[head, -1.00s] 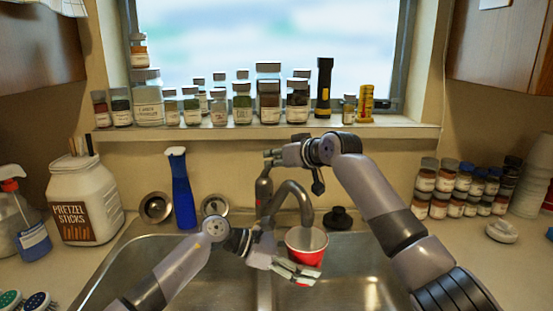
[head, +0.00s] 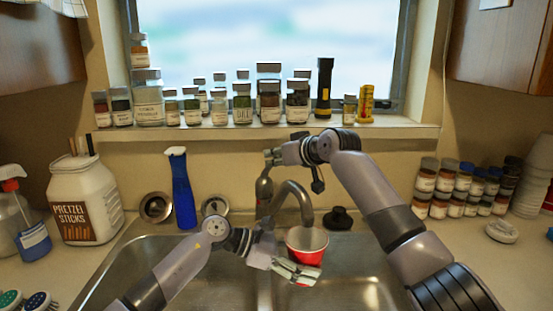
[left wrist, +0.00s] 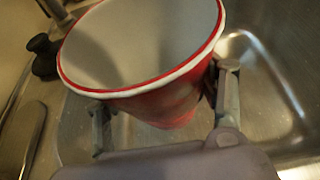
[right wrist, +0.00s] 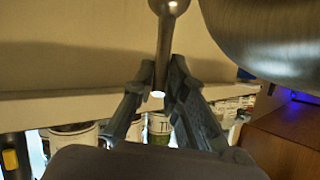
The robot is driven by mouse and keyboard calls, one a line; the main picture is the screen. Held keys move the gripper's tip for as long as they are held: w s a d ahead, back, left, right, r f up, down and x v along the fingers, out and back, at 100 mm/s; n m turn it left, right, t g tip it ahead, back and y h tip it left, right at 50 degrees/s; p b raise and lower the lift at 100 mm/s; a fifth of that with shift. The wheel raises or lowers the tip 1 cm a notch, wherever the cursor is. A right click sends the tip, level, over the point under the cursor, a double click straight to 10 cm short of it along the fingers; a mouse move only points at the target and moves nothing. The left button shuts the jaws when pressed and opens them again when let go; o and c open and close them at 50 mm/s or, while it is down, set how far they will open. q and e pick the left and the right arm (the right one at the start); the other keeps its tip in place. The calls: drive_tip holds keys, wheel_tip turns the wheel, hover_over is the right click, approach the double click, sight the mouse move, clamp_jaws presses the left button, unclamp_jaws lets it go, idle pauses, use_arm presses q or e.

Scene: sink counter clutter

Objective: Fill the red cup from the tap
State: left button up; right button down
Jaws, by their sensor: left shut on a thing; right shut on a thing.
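The red cup (head: 306,257), white inside, is upright with a slight tilt over the sink, its mouth below the spout end of the tap (head: 293,187). My left gripper (head: 297,270) is shut on the cup's side; the left wrist view shows the cup (left wrist: 165,100) between both fingers. No water stream is visible, and the visible inside looks pale and dry. My right gripper (head: 271,156) is behind the spout. In the right wrist view, its fingers (right wrist: 160,92) are shut on the thin metal tap lever (right wrist: 164,45).
The steel double sink (head: 345,290) lies under the cup. A blue spray bottle (head: 183,195) and a pretzel jar (head: 82,200) stand at left. Jars line the window sill (head: 400,130) close behind my right gripper. Stacked jars (head: 455,190) stand at right. A black stopper (head: 338,218) sits behind the cup.

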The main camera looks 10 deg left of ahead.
drive_tip(key=shift+w+a+r+g+h, duration=0.25)
drive_tip(key=shift+w+r+g+h, duration=0.05)
drive_tip(key=shift+r+h, duration=0.15)
drive_tip(key=shift+a, duration=0.1)
drive_tip(key=shift+w, duration=0.1)
drive_tip(key=c, duration=1.6)
unclamp_jaws()
drive_tip(key=shift+f, duration=0.15)
drive_tip(key=v, duration=1.2)
drive_tip(key=shift+r, duration=0.2)
drive_tip(key=shift+w, duration=0.1)
